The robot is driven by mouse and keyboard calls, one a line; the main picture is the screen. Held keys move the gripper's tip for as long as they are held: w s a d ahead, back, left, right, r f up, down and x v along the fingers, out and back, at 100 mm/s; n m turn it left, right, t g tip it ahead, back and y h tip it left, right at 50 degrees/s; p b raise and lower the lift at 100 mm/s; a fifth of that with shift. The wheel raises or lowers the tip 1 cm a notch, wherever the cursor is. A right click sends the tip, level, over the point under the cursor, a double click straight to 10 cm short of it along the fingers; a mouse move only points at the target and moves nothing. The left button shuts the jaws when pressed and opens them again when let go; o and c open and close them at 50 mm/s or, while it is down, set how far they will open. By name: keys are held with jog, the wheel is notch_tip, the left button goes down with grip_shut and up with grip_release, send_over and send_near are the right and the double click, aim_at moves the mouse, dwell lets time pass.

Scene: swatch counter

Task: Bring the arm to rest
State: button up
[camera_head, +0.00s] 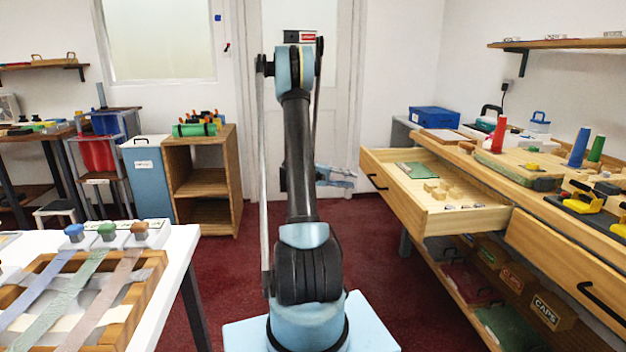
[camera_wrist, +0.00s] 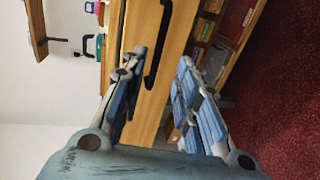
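My arm stands upright in the middle of the head view, folded over at the top. My gripper (camera_head: 338,177) shows partly behind the arm, pointing right towards the pulled-out drawer (camera_head: 462,222) and apart from it. In the wrist view my gripper (camera_wrist: 160,62) has its two blue fingers spread, with nothing between them. Beyond the fingers is a wooden drawer front (camera_wrist: 178,40) with a black handle (camera_wrist: 157,50). The rear of the gripper is hidden by the arm in the head view.
The wooden counter (camera_head: 470,153) on the right bears coloured cylinders and yellow-handled tools. A white table (camera_head: 181,243) with a wooden swatch frame (camera_head: 150,265) stands at left. A wooden shelf unit (camera_head: 206,184) stands behind. Red carpet (camera_head: 375,250) lies clear between arm and counter.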

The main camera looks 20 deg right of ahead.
jog(key=s+a+r+n+t+y, duration=0.1)
jog(key=s+a+r+t+y, duration=0.2)
jog(key=s+a, duration=0.45)
jog(key=s+a+r+n+t+y, duration=0.1)
jog(key=s+a+r+y, duration=0.3)
jog(key=s+a, duration=0.35)
jog(key=s+a+f+t+y, duration=0.1)
jog(key=s+a+f+y, duration=0.3)
jog(key=s+a, duration=0.6)
jog(key=s+a+f+y, duration=0.4)
jog(key=s+a, duration=0.6)
jog(key=a, duration=0.1)
jog(key=shift+s+a+n+t, duration=0.15)
jog(key=shift+a+n+t, duration=0.1)
jog(key=shift+n+t, duration=0.15)
